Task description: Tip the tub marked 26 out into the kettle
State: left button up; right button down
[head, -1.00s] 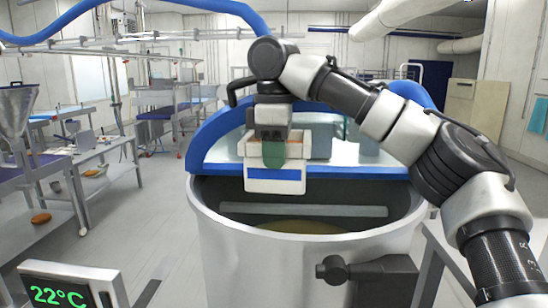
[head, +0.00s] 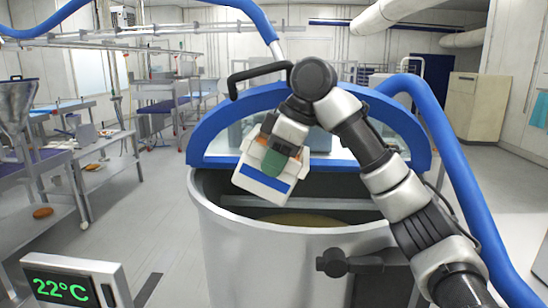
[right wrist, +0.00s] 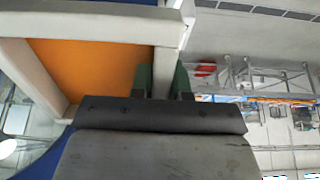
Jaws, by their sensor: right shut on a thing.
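My right gripper (head: 278,160) is shut on a white tub (head: 256,187) with a blue stripe, and its green fingers show on the tub's side. The tub is tilted, its stripe sloping down to the right. No number on it is readable. The tub is in the air over the mouth of the large steel kettle (head: 240,245), in front of its blue-edged lid. A brownish surface shows inside the kettle. In the right wrist view the tub's pale walls (right wrist: 170,30) frame an orange area; I cannot tell how much is in it. My left gripper is not in view.
The raised blue-rimmed lid (head: 215,140) stands behind the kettle mouth. A bar crosses inside the kettle. A 22°C display (head: 70,285) stands at the front left. A dark handle (head: 340,263) juts from the kettle's front. Tables with a steel funnel (head: 14,105) are at left.

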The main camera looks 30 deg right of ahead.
aim_at(293, 174)
jog(key=t+y, duration=0.1)
jog(key=f+y, duration=0.1)
jog(key=shift+s+d+f+t+y, duration=0.15)
jog(key=shift+d+f+t+y, duration=0.15)
jog(key=shift+t, duration=0.1)
jog(key=shift+s+d+r+t+y, duration=0.15)
jog(key=shift+t+y, duration=0.25)
jog(key=shift+y, duration=0.2)
jog(key=shift+s+d+t+y+b, duration=0.2)
jog(key=shift+t+y+b, duration=0.15)
jog(key=shift+b, duration=0.4)
jog(key=shift+t+y+b, duration=0.35)
jog(key=shift+y+b, duration=0.3)
jog(key=shift+b, duration=0.55)
jog(key=shift+s+d+f+t+y+b, duration=0.25)
jog(key=shift+t+y+b, duration=0.2)
jog(key=shift+b, duration=0.45)
jog(key=b, duration=0.1)
jog(key=y+b, duration=0.1)
jog(key=shift+s+d+f+t+y+b, duration=0.15)
jog(key=shift+d+t+y+b, duration=0.15)
jog(key=shift+t+b, duration=0.1)
jog(key=shift+s+d+t+y+b, duration=0.15)
jog(key=shift+d+t+y+b, duration=0.1)
jog(key=shift+b, duration=0.3)
dwell(1.5)
jog(key=shift+r, duration=0.3)
